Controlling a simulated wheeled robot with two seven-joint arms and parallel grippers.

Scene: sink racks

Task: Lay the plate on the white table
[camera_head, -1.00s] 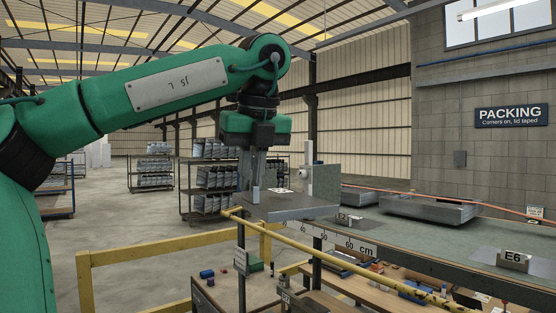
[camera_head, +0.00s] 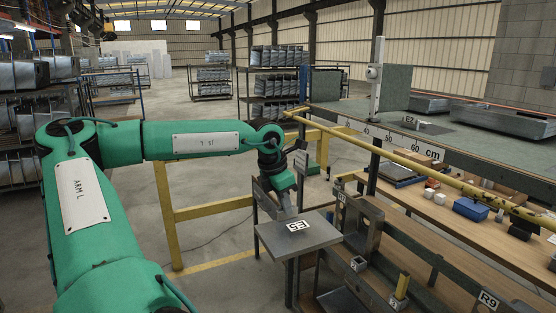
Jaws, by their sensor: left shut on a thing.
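My left gripper (camera_head: 286,207) points down at the back edge of a flat grey slab marked with a white label (camera_head: 299,226). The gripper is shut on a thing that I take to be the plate. The fingers and arm hide much of the grip, and I cannot tell the plate's outline from the grey metal around it. The grey slab (camera_head: 312,239) looks level, with a dark post below it. I cannot pick out a white table in this view. My right gripper is not in view.
A yellow rail (camera_head: 415,168) runs along the green-topped bench (camera_head: 350,107) at right. A lower wooden shelf (camera_head: 425,205) holds a blue box (camera_head: 470,209) and small parts. A yellow barrier (camera_head: 212,206) stands behind the arm. Loaded racks (camera_head: 275,85) stand farther back, with open floor between.

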